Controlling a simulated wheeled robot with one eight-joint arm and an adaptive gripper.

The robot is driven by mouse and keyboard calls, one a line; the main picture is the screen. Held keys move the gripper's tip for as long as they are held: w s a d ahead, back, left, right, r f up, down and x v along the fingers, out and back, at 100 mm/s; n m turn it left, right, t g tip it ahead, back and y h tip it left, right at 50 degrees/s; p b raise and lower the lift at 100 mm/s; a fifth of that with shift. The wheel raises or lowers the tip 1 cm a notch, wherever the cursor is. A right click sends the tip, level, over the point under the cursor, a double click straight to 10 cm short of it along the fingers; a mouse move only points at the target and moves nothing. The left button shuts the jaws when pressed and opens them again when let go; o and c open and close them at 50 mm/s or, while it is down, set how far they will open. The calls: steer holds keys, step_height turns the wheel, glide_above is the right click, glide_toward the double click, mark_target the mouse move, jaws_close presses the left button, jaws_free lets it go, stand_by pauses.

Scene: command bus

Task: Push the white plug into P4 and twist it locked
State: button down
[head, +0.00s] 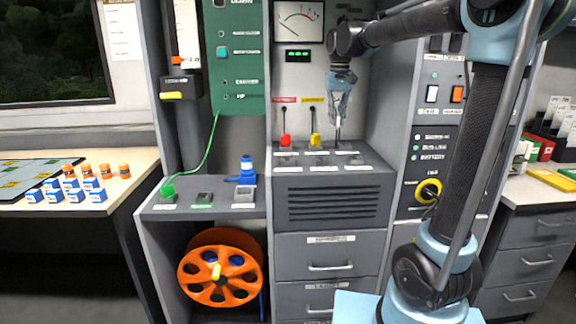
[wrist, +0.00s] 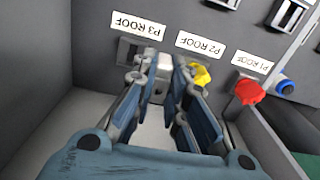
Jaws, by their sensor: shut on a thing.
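My gripper (wrist: 164,82) points down at the grey console top and is shut on the white plug (wrist: 163,68). Only a pale part of the plug shows between the fingers in the wrist view, beside the P3 ROOF label (wrist: 142,30). In the head view my gripper (head: 338,138) is right of the yellow plug (head: 315,140), and the white plug is hidden. I cannot tell whether the plug touches the console top. No label reading P4 is legible.
A red plug (head: 285,141) stands left of the yellow one. Sockets line the console top (head: 372,163). The lower shelf (head: 222,210) at left holds a green plug (head: 167,190) and a blue plug (head: 246,166). The right cabinet wall (head: 398,150) is close to my gripper.

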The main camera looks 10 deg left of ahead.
steer(key=s+a, duration=1.4)
steer(key=s, duration=0.1)
steer(key=shift+s, duration=0.2)
stand_by(1.7)
steer(key=shift+f, duration=0.15)
steer(key=shift+f, duration=2.95)
steer(key=shift+m, duration=0.3)
steer(key=shift+f, duration=0.85)
stand_by(0.4)
